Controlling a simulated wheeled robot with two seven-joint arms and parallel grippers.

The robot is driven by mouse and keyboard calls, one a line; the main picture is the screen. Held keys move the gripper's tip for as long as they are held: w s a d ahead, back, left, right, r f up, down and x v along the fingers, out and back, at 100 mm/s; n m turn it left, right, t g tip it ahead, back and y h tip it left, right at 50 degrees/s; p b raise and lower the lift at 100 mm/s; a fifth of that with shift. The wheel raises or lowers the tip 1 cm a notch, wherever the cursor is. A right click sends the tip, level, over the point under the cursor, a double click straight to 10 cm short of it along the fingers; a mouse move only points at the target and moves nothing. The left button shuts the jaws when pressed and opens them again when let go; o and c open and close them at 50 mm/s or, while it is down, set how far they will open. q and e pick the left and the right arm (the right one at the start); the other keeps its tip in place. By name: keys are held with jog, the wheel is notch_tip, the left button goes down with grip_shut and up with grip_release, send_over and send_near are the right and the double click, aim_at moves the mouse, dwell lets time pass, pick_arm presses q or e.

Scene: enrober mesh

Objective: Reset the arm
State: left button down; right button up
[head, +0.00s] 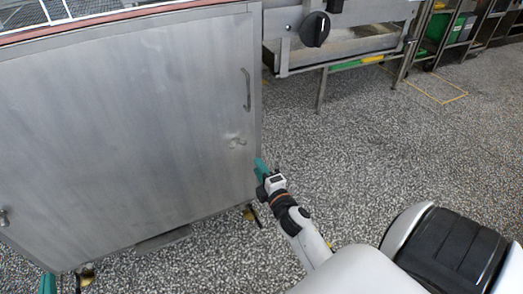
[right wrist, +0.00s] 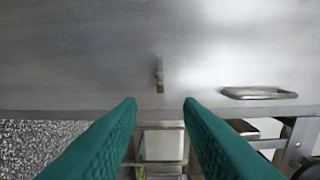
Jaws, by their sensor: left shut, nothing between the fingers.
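My right gripper (head: 262,170) is beside the lower right edge of a steel cabinet door (head: 120,120). In the right wrist view its two teal fingers (right wrist: 161,105) are apart with nothing between them, pointing at a steel panel with a small latch (right wrist: 158,74) and a bar handle (right wrist: 258,93). My left gripper (head: 47,283) shows only as a teal piece at the bottom left of the head view, in front of the cabinet's lower corner. It is shut and empty; most of it is out of frame.
The cabinet has a bar handle (head: 247,89) and a latch (head: 236,142) near its right edge. A steel machine with a black knob (head: 314,29) stands behind to the right. Green and grey bins (head: 450,27) are at the back right. The speckled floor (head: 400,140) is clear.

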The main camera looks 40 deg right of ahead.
jog(key=shift+s+a, duration=0.1)
jog(key=shift+s, duration=0.3)
